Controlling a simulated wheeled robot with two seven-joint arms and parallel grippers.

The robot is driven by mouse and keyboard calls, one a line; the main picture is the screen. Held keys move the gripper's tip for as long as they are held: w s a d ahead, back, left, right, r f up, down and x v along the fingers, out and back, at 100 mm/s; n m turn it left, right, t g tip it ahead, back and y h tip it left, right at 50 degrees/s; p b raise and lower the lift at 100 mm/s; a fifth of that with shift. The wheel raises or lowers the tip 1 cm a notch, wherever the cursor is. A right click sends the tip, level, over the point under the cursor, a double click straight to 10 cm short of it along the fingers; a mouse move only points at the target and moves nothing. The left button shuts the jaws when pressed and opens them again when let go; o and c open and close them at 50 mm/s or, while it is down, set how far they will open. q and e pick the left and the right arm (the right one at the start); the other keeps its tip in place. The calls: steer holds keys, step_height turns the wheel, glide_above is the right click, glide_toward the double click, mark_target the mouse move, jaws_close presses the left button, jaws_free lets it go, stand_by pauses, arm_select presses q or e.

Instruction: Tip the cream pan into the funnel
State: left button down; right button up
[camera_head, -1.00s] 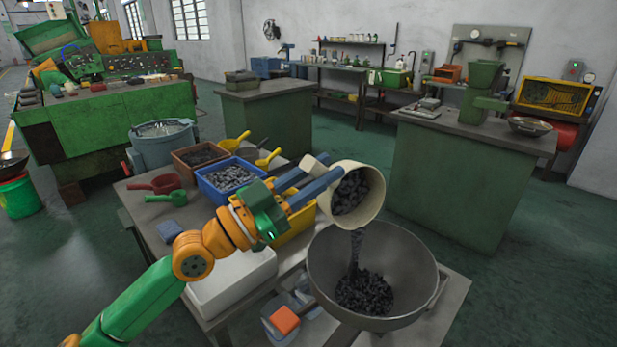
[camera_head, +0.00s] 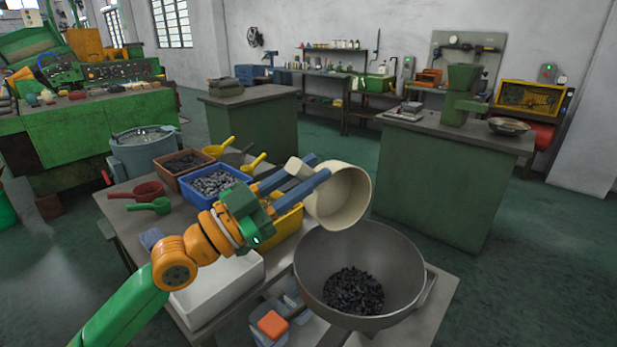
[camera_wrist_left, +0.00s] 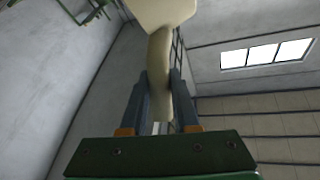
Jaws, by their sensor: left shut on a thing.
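The cream pan (camera_head: 345,199) is tilted on its side above the grey metal funnel (camera_head: 400,262), its mouth turned toward the camera. Its visible inside looks empty. Dark small pieces (camera_head: 353,291) lie in a heap at the bottom of the funnel. My left gripper (camera_head: 312,176) is shut on the pan's handle. In the left wrist view the cream handle (camera_wrist_left: 159,75) stands between the two blue-grey fingers of my left gripper (camera_wrist_left: 159,100). My right gripper is not in view.
On the table (camera_head: 120,212) left of the funnel are a blue bin (camera_head: 208,192) of metal pieces, a brown bin (camera_head: 180,171), a white tray (camera_head: 215,292), and red (camera_head: 148,190), green (camera_head: 150,206) and yellow (camera_head: 218,148) scoops. A green cabinet (camera_head: 435,190) stands behind the funnel.

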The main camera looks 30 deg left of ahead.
arm_select(q)
steer(key=w+a+f+n+g+y+p, duration=0.1)
steer(key=w+a+n+y+p, duration=0.2)
steer(key=a+n+p, duration=0.3)
steer(key=w+a+f+n+y+p, duration=0.2)
steer(key=a+n+p, duration=0.4)
steer(key=n+p, duration=0.3)
steer(key=w+n+y, duration=0.1)
steer(key=n+y, duration=0.1)
steer(key=n, duration=0.2)
steer(key=shift+a+n+g, duration=0.2)
steer(key=shift+n+g, duration=0.1)
steer(key=shift+g, duration=0.1)
